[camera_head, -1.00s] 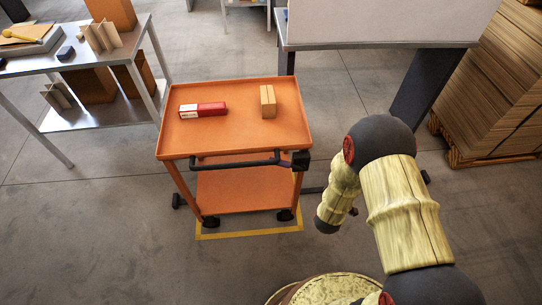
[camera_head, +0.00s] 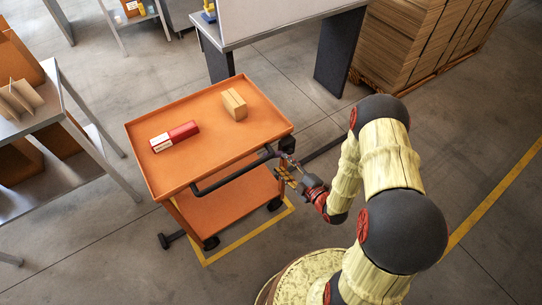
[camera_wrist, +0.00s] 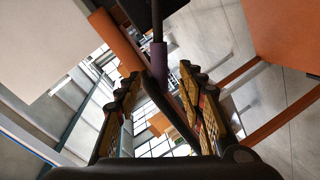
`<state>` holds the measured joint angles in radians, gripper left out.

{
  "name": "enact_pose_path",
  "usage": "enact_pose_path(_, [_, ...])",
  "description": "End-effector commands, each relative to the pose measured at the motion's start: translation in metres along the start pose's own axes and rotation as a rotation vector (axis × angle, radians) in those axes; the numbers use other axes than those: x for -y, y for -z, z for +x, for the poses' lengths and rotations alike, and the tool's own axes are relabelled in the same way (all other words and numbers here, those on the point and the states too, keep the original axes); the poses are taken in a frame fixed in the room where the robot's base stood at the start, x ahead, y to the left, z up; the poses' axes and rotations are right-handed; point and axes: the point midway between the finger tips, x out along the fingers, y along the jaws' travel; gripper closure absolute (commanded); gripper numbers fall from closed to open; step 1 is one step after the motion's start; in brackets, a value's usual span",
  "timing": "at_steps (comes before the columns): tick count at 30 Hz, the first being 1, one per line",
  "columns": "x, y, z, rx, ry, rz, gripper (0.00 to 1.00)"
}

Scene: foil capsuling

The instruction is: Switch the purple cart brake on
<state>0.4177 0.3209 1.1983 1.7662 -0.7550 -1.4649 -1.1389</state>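The orange cart (camera_head: 204,146) stands tilted in the head view, with a black handle bar (camera_head: 228,176) along its near side. The brake's small purple part (camera_head: 283,156) shows by the black block at the handle's right end. In the wrist view the purple grip (camera_wrist: 158,62) sits on a dark rod, between and just beyond my fingertips. My gripper (camera_head: 286,172) is just below the handle's right end; it also shows in the wrist view (camera_wrist: 159,78). Its fingers are apart, with nothing clearly held. Whether they touch the purple grip I cannot tell.
A red-and-white box (camera_head: 175,137) and a tan box (camera_head: 234,104) lie on the cart's top. A yellow floor outline (camera_head: 243,239) runs below the cart. A metal table (camera_head: 275,28) stands behind, a shelf (camera_head: 30,125) at left. Floor to the right is open.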

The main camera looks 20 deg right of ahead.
Motion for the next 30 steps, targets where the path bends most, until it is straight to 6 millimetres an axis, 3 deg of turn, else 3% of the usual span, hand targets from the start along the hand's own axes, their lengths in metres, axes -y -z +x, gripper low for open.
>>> enact_pose_path(15, [0.0,-0.001,0.068,0.001,-0.003,0.002,0.61])
enact_pose_path(27, [-0.001,-0.001,0.076,0.003,-0.004,0.003,0.61])
enact_pose_path(30, [-0.001,-0.001,0.075,0.003,-0.004,0.003,0.67])
